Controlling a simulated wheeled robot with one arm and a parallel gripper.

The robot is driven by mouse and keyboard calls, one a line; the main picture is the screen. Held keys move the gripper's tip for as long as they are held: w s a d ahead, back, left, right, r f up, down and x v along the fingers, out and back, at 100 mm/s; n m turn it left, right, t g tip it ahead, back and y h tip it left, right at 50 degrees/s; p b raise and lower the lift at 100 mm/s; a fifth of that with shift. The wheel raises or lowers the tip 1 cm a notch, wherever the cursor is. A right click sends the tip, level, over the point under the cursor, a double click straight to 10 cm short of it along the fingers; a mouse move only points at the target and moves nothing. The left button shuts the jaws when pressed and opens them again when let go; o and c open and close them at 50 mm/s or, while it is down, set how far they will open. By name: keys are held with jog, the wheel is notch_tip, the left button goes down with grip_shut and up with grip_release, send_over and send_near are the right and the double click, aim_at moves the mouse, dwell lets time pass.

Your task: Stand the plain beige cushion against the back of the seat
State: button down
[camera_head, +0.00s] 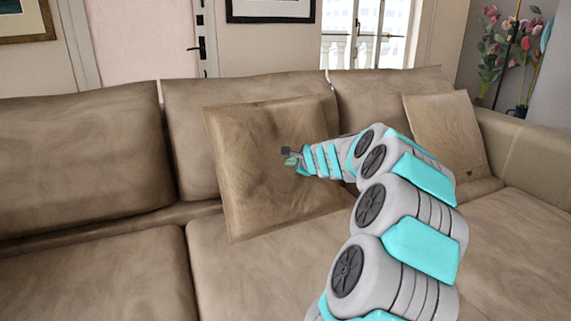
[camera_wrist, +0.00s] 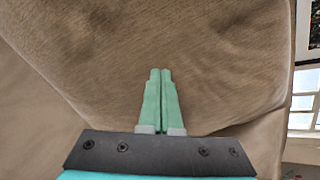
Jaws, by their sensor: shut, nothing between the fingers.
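A plain beige-brown cushion (camera_head: 250,190) stands on the sofa seat, tilted, with its upper part close to the backrest (camera_head: 190,110). In the wrist view the cushion (camera_wrist: 230,60) fills most of the picture. My gripper (camera_head: 291,158) is at the cushion's front face, right of its middle. Its green fingers (camera_wrist: 161,75) are together with nothing between them, pointing at the cushion. I cannot tell whether the fingertips touch the fabric. My arm hides the cushion's right side.
A second, lighter beige cushion (camera_head: 445,135) leans at the sofa's right end by the armrest (camera_head: 535,165). The seat (camera_head: 90,275) is bare at the left and front. A door, a window (camera_head: 365,35) and flowers (camera_head: 500,40) are behind the sofa.

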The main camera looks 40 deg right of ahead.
aim_at(286, 169)
dwell(0.4)
jog(key=shift+x, duration=1.95)
jog(key=p+v, duration=0.1)
jog(key=v, duration=0.4)
jog(key=shift+p, duration=0.35)
jog(key=shift+w, duration=0.1)
jog(key=shift+x, duration=1.65)
jog(key=shift+p+v, duration=0.75)
jog(key=shift+v, duration=1.55)
jog(key=shift+f, duration=0.1)
